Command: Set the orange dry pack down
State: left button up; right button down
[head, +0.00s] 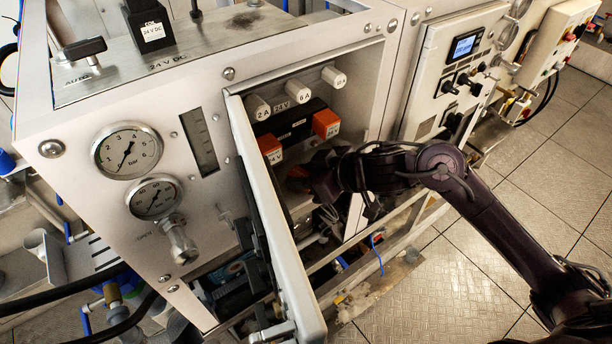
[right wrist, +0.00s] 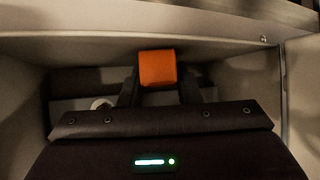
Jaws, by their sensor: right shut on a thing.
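My right gripper (head: 300,180) reaches from the right into the open cabinet compartment, below the upper row of parts. It is shut on the orange dry pack (right wrist: 157,68), which shows between the two dark fingers in the right wrist view. In the head view the pack is mostly hidden in shadow behind the gripper. I cannot tell whether its underside touches a surface. My left gripper is not in view.
The open cabinet door (head: 272,215) stands close left of my right gripper. Two orange-and-white blocks (head: 270,148) (head: 326,124) flank a black unit (head: 292,125) above the gripper. Pressure gauges (head: 128,150) are on the front panel. Pipes and a blue cable lie below.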

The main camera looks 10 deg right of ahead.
jog(key=shift+w+d+f, duration=0.2)
jog(key=shift+w, duration=0.3)
jog(key=c, duration=1.4)
grip_release()
jog(key=shift+s+a+r, duration=0.1)
jog(key=shift+s+a, duration=0.05)
jog(key=shift+o, duration=1.3)
jog(key=shift+s+a+r, duration=0.1)
jog(key=shift+s+a, duration=0.05)
jog(key=shift+s, duration=0.05)
jog(key=shift+o, duration=0.4)
jog(key=shift+s+r, duration=0.1)
jog(key=shift+s, duration=0.05)
jog(key=shift+d, duration=0.4)
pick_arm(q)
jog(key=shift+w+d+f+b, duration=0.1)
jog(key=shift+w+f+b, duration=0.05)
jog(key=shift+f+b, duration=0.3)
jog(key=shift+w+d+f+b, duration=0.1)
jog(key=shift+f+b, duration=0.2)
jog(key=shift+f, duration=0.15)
pick_arm(e)
jog(key=v, duration=1.1)
jog(key=shift+s+r, duration=0.15)
jog(key=shift+r, duration=0.1)
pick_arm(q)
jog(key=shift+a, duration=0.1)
pick_arm(e)
jog(key=shift+a, duration=0.1)
